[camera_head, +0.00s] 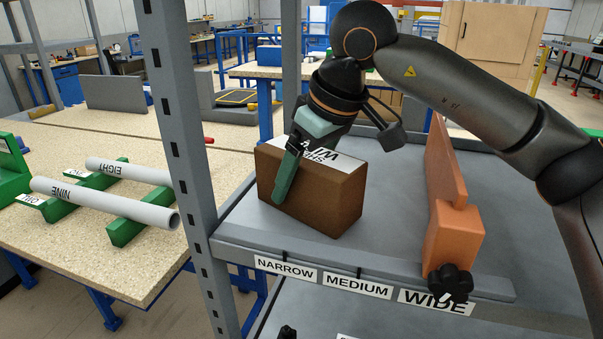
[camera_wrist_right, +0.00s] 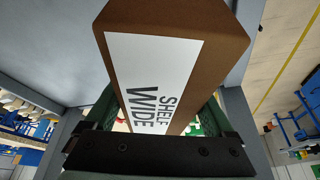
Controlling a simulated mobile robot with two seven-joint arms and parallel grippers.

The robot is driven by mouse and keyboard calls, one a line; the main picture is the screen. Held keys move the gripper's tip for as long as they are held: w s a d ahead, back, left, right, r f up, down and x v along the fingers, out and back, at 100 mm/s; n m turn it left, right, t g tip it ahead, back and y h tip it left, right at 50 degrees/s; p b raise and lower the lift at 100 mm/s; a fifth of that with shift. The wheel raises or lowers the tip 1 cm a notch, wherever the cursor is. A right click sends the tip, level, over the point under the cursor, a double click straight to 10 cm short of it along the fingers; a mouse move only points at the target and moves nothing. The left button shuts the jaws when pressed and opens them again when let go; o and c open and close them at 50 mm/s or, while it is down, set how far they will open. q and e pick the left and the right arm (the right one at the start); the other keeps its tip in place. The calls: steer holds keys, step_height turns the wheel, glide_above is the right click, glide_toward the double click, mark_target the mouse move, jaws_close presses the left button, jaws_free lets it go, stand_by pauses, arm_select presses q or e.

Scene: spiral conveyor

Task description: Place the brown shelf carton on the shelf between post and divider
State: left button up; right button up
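The brown shelf carton (camera_head: 325,203) is over the grey shelf (camera_head: 390,240), between the grey post (camera_head: 180,120) and the orange divider (camera_head: 452,235). It looks slightly tilted; I cannot tell whether its underside touches the shelf. Its white label reads "WIDE SHELF" in the right wrist view (camera_wrist_right: 150,85). My right gripper (camera_head: 300,160) comes from above, its green fingers on opposite sides of the carton, shut on it. The far finger is mostly hidden in the head view. My left gripper is out of view.
The shelf's front lip carries NARROW (camera_head: 286,269), MEDIUM (camera_head: 357,286) and WIDE labels; the divider's black knob (camera_head: 451,283) is at WIDE. Clear shelf lies between carton and divider. Left of the post, a table holds white tubes (camera_head: 105,203) on green racks.

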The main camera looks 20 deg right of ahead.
mark_target(349, 168)
steer(key=shift+o, duration=0.6)
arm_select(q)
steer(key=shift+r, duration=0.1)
arm_select(e)
steer(key=shift+r, duration=0.1)
steer(key=shift+r, duration=0.25)
steer(key=v, duration=0.4)
steer(key=shift+s+r, duration=0.1)
steer(key=shift+r, duration=0.2)
steer(key=s+d, duration=0.2)
steer(key=s, duration=0.1)
steer(key=s+d+b, duration=0.1)
steer(key=s, duration=0.1)
steer(key=shift+d+f, duration=0.15)
steer(key=shift+d, duration=0.15)
steer(key=s+d, duration=0.2)
steer(key=s, duration=0.1)
steer(key=s+d+b, duration=0.1)
steer(key=s, duration=0.1)
steer(key=shift+d, duration=0.1)
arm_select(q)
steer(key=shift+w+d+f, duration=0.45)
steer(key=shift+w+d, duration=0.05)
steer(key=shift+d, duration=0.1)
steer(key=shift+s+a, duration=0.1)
arm_select(e)
steer(key=shift+s, duration=0.1)
